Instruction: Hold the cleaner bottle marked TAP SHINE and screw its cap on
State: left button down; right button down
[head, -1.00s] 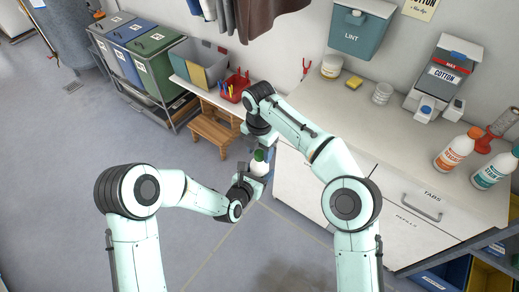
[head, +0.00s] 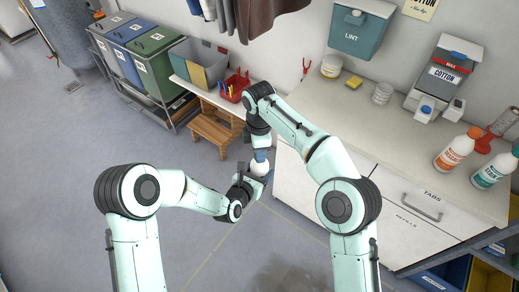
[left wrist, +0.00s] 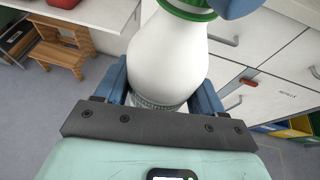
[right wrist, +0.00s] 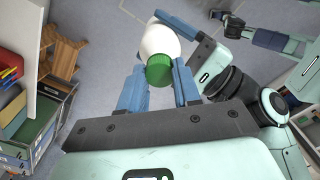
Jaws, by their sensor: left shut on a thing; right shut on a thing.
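The white cleaner bottle (left wrist: 168,60) is held between the blue fingers of my left gripper (left wrist: 162,92). It also shows in the head view (head: 259,168), in front of the counter's left end. Its label is mostly hidden, so I cannot read its name. The green cap (right wrist: 159,70) is at the bottle's mouth, between the fingers of my right gripper (right wrist: 160,88), which is shut on it. A green edge of the cap shows at the top of the left wrist view (left wrist: 190,10). I cannot tell how far it is threaded.
The counter (head: 330,110) stands right of the bottle, with orange-labelled (head: 457,148) and teal-labelled (head: 495,168) bottles at its far right. A wooden stool (head: 215,130) and a red caddy (head: 234,87) are behind. Open floor lies left.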

jog(key=m, duration=0.4)
jog(key=shift+m, duration=0.4)
jog(key=m, duration=0.4)
jog(key=shift+m, duration=0.3)
jog(key=m, duration=0.4)
jog(key=shift+m, duration=0.4)
jog(key=m, duration=0.4)
jog(key=shift+m, duration=0.3)
jog(key=c, duration=0.7)
grip_release()
jog(key=shift+r, duration=3.75)
jog(key=shift+w+f, duration=0.1)
